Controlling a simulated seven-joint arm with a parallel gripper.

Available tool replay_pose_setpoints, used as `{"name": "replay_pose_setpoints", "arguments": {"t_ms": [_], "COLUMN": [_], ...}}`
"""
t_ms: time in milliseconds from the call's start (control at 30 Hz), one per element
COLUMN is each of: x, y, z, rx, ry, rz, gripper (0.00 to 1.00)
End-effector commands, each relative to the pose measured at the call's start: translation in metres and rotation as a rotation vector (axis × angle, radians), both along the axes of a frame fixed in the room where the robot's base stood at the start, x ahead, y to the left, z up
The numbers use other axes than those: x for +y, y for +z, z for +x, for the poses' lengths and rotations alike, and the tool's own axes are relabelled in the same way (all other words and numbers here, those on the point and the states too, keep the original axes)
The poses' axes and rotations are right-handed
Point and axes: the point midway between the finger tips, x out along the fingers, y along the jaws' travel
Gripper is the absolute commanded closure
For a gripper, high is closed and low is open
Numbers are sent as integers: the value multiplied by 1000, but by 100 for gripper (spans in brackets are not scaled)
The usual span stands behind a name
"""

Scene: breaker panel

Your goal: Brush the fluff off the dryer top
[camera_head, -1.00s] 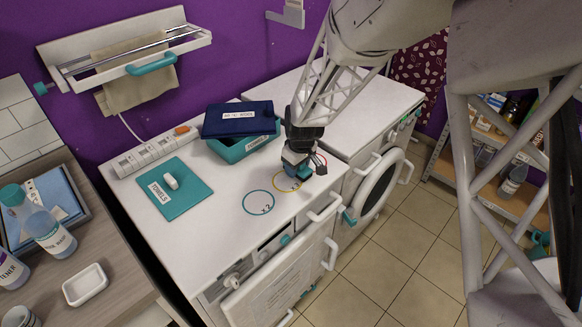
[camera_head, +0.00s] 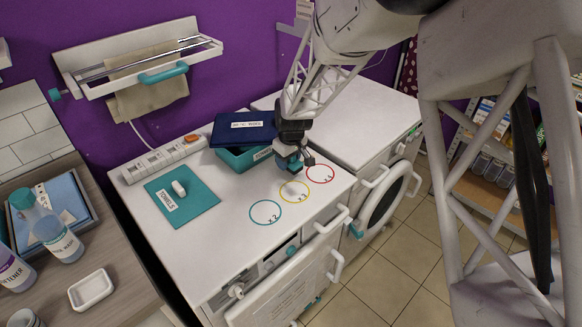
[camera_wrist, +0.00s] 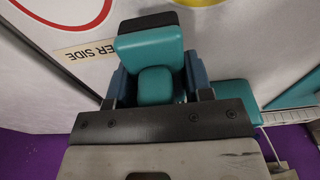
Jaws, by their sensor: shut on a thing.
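My gripper (camera_head: 292,163) is over the back of the white machine top (camera_head: 232,208), behind the yellow ring (camera_head: 295,191). It is shut on a teal block-like thing (camera_wrist: 152,70) with a rounded knob, seen between the fingers in the wrist view. I cannot tell from its shape whether it is a brush; no bristles show. Its gap to the surface is unclear. A red ring (camera_head: 320,174) is to the right and a teal ring (camera_head: 265,212) to the left on this top. No fluff can be made out clearly.
A teal box (camera_head: 238,160) with a navy item (camera_head: 243,129) on it stands close behind my gripper. A teal TOWELS lid (camera_head: 190,206) with a white handle lies left. A power strip (camera_head: 160,158) runs along the wall. A second white machine (camera_head: 365,115) adjoins right.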

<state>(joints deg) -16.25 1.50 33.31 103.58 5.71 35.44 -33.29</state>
Motion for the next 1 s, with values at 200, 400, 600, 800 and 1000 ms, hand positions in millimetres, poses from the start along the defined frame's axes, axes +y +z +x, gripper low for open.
{"name": "replay_pose_setpoints", "arguments": {"t_ms": [200,400,600,800,1000], "x": [0,0,0,0,0], "y": [18,36,52,57,56], "z": [-1,-1,-1,-1,-1], "rx": [2,4,2,4,4], "ry": [0,0,-1,-1,-1], "rz": [-1,-1,-1,-1,-1], "gripper": [79,79,79,79,79]}}
